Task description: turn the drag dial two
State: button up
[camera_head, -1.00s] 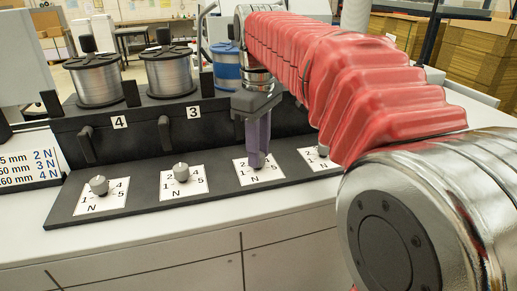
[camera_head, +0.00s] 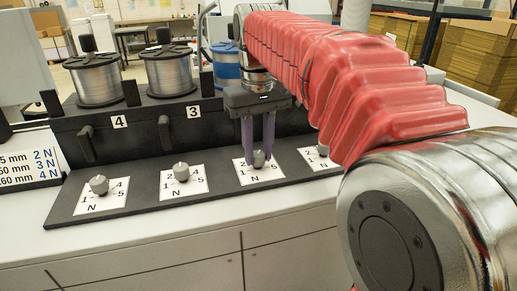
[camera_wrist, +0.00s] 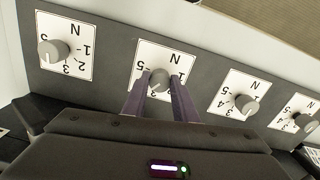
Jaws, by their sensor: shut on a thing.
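The dial (camera_head: 259,159) in my grip is a grey knob on a white card, third from the left in the head view. In the wrist view it is the knob (camera_wrist: 160,78) second from the left. My gripper (camera_head: 258,154) points down over it, its two purple fingers shut on the knob's sides. In the wrist view the gripper (camera_wrist: 160,88) reaches the knob from below in the picture. The card (camera_head: 240,175) shows numbers and an N, partly covered by the fingers. I cannot tell which mark the knob points to. The number plate above this dial is hidden.
Other dials stand on the same black panel (camera_head: 140,206), two to the left (camera_head: 98,186) (camera_head: 181,173) and one to the right (camera_head: 322,151). Wire spools (camera_head: 94,80) sit behind, above plates marked 4 and 3. A settings sign (camera_head: 28,168) stands at far left.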

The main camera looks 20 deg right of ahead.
aim_at(258, 154)
jog(key=shift+m, duration=1.2)
jog(key=o, duration=1)
jog(key=shift+o, duration=0.2)
jog(key=shift+r, duration=0.15)
notch_tip(258, 154, up, 13)
jog(key=shift+r, duration=0.2)
